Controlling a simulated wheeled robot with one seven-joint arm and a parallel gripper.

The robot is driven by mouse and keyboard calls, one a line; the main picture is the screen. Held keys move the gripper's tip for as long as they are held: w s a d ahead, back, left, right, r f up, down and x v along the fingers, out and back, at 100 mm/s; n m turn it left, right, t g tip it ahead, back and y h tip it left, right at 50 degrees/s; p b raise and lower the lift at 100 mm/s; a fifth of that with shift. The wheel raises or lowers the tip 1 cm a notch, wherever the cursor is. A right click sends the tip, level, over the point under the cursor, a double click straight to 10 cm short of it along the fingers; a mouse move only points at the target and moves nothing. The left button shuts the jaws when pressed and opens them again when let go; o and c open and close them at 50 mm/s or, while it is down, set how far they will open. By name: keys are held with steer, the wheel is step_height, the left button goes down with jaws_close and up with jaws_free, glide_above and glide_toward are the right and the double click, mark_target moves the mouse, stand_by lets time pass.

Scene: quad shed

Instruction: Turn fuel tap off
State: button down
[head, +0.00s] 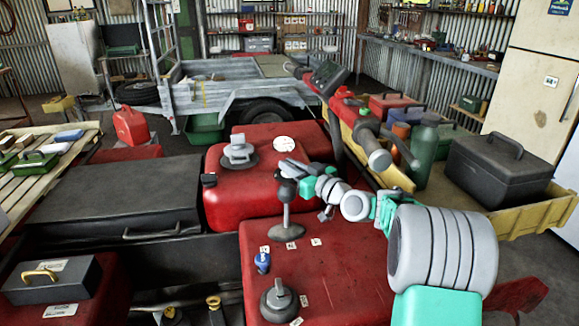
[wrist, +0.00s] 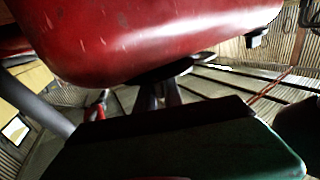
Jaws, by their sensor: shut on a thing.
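A grey upright lever (head: 286,212) stands on a round base on the red bodywork (head: 345,270) in the head view, with several small white labels beside it. My gripper (head: 289,174) comes in from the right and is shut at the lever's top. Its fingers partly hide that top. A small blue knob (head: 262,262) and a grey round knob (head: 278,301) sit nearer on the same bodywork. No label is readable, so I cannot tell which part is the fuel tap. The wrist view shows red bodywork (wrist: 150,35) close up; the grip there is dark and unclear.
A red tank with a grey cap (head: 238,153) lies behind the lever. The handlebar (head: 345,112) rises to its right. A dark toolbox (head: 500,165) stands on the yellow rack at right. A black flat case (head: 115,195) lies at left.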

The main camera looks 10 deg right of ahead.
steer(key=shift+f, duration=0.1)
steer(key=b, duration=0.1)
steer(key=n+g+y+b, duration=0.1)
steer(key=b, duration=0.1)
steer(key=shift+d+f+y, duration=0.1)
steer(key=shift+f+y, duration=0.15)
steer(key=shift+y, duration=0.05)
steer(key=shift+r+n+g+y+b, duration=0.4)
steer(key=shift+n+g+y, duration=0.5)
steer(key=shift+n+y, duration=0.15)
steer(key=c, duration=1.5)
jaws_free()
steer(key=shift+o, duration=0.2)
steer(key=v, duration=0.7)
steer(key=shift+s, duration=0.2)
steer(key=shift+d, duration=0.1)
